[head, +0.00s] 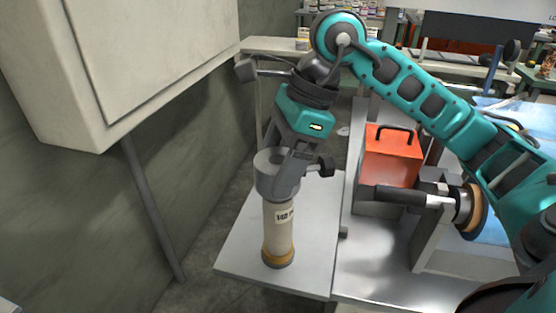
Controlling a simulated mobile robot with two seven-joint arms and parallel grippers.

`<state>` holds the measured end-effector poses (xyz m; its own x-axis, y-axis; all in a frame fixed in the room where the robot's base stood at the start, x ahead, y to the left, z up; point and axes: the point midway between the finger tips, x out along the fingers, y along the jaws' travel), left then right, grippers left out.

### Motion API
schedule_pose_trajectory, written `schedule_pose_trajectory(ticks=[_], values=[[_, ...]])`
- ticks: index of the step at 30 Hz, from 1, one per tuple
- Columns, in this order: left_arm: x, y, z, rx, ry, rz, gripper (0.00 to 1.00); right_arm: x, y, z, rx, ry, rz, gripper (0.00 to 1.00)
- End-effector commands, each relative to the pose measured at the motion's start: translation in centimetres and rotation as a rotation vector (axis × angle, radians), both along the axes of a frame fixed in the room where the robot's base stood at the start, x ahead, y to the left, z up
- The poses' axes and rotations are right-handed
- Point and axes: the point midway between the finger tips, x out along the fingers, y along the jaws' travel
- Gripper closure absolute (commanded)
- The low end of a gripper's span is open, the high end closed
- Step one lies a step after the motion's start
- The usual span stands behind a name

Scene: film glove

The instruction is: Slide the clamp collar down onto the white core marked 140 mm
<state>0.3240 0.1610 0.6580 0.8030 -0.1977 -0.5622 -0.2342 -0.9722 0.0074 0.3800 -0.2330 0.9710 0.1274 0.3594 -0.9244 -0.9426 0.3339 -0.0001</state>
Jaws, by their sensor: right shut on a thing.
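The white core (278,236) stands upright on a light grey board, with a label on its upper part that seems to read 140 mm and a yellowish band with a dark base at its foot. The grey clamp collar (266,180) is at the top of the core. I cannot tell how far the core's top reaches into it. My right gripper (288,180) points down and is shut on the collar's right side. The gripper hides part of the collar. My left gripper is not in view.
The light grey board (238,250) has bare room around the core. An orange box (391,157) with a black handle stands to the right. A machine part with a black handle (400,195) lies in front of it. A pale cabinet (150,60) hangs at the upper left.

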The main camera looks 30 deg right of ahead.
Motion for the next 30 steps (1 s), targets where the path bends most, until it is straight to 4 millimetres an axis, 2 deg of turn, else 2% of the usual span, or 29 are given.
schedule_pose_trajectory(ticks=[20,21,27,30], values=[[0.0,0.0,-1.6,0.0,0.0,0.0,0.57,0.0,0.0,-1.7,0.001,-0.002,-0.001,0.75],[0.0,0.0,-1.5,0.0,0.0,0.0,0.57,0.0,0.0,-1.5,0.001,-0.003,0.0,0.2],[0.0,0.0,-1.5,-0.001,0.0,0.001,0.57,0.0,0.0,-1.5,0.001,-0.001,0.0,0.01],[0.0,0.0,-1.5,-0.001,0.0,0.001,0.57,0.0,0.0,-1.6,0.001,-0.001,0.0,0.0]])
